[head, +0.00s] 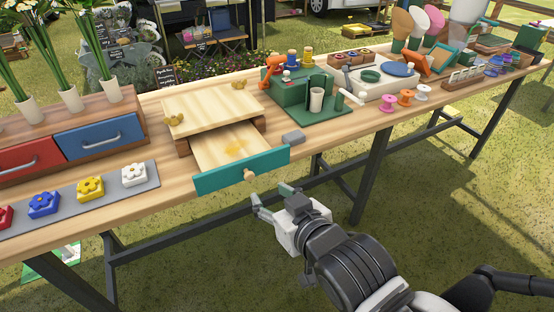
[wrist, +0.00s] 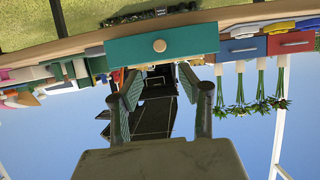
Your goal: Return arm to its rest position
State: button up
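My gripper (head: 272,197) hangs in front of the table's edge, close before the drawer. In the wrist view, my gripper (wrist: 160,92) has its two fingers wide apart with nothing between them. The wooden drawer (head: 220,147) is pulled out and has a teal front (head: 218,178) with a round wooden knob (head: 249,175). In the wrist view, which looks upside down, the teal front (wrist: 188,42) and the knob (wrist: 160,46) lie beyond the fingertips, apart from them. The drawer holds a yellowish patch, too faint to identify.
The long wooden table (head: 165,190) has a red and blue drawer box (head: 78,138) and a flower-block strip (head: 105,193) at left. Grass is open in front.

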jog(key=s+d+r+m+g+h+p, duration=0.1)
jog(key=d+r+m+g+h+p, duration=0.1)
jog(key=d, duration=1)
jog(key=s+d+r+m+g+h+p, duration=0.1)
jog(key=d+r+m+h+p, duration=0.3)
jog(key=d+r, duration=0.4)
jog(key=d+g+h+p, duration=0.1)
jog(key=d+p, duration=0.1)
jog(key=d, duration=0.1)
jog(key=shift+d, duration=0.35)
